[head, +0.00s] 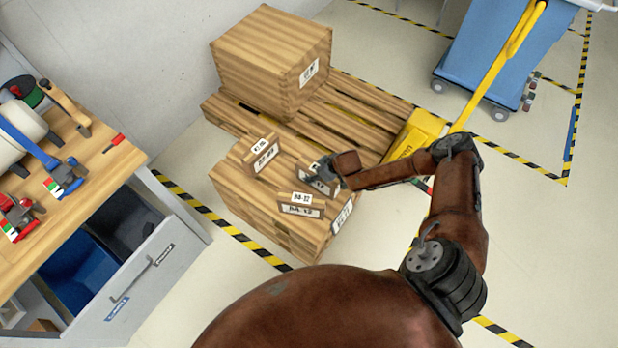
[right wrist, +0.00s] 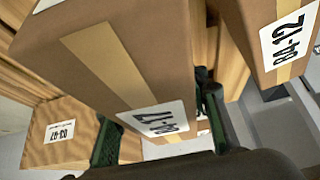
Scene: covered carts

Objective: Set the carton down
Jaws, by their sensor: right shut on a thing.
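The carton (right wrist: 120,50) is a brown box with a tan tape strip and a white label, upside down in the right wrist view, reading about 84-17. My right gripper (right wrist: 160,125) is shut on it, one dark finger on each side. In the head view, the carton (head: 318,187) is partly hidden by my right gripper (head: 326,170). It is at the stacked wooden crates, beside another labelled carton (head: 300,207). I cannot tell whether it touches the surface below. My left gripper is not in view.
A third carton (head: 261,154) sits to the left on the crates (head: 245,200). A large wooden crate (head: 270,62) stands behind on the pallet (head: 350,125). A yellow pallet jack (head: 415,135) and blue cart (head: 500,50) are right. A tool bench (head: 105,165) with an open drawer is left.

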